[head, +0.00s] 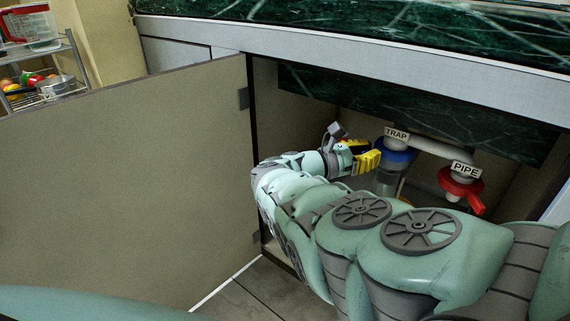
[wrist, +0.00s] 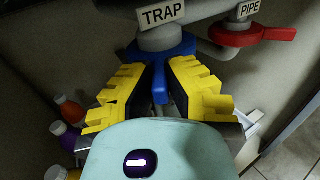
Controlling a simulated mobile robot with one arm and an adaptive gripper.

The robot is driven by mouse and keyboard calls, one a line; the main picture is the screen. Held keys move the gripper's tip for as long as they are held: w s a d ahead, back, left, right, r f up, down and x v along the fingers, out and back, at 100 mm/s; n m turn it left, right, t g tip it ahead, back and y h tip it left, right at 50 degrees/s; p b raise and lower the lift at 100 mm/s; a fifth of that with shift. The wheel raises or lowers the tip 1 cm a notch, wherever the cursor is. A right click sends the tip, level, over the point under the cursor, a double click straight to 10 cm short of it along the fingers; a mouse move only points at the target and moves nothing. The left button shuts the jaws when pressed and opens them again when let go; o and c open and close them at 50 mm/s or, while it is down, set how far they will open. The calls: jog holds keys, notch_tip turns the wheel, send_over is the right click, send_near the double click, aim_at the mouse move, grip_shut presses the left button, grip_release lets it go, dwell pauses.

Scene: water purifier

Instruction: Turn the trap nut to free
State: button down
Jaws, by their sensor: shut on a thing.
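The trap nut (head: 397,157) is a blue ring under the white pipe fitting marked TRAP, inside the open cabinet. In the wrist view the trap nut (wrist: 185,48) has a blue lug that points down between my yellow fingers. My gripper (head: 369,161) reaches it from the left in the head view. In the wrist view my gripper (wrist: 160,80) is shut on the lug, with one finger on each side. A clear cup (head: 388,184) hangs below the nut in the head view, partly hidden by my arm.
A red valve handle (head: 462,187) on the PIPE fitting sits close on the right. Several bottles (wrist: 67,130) stand low at the left in the wrist view. The open cabinet door (head: 130,190) is left of my arm. The dark green countertop (head: 380,25) overhangs.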

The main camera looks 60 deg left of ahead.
jog(key=shift+w, duration=0.1)
dwell(0.4)
jog(key=c, duration=1)
grip_release()
jog(key=shift+w, duration=0.1)
jog(key=shift+v, duration=3.65)
jog(key=shift+a+r, duration=0.1)
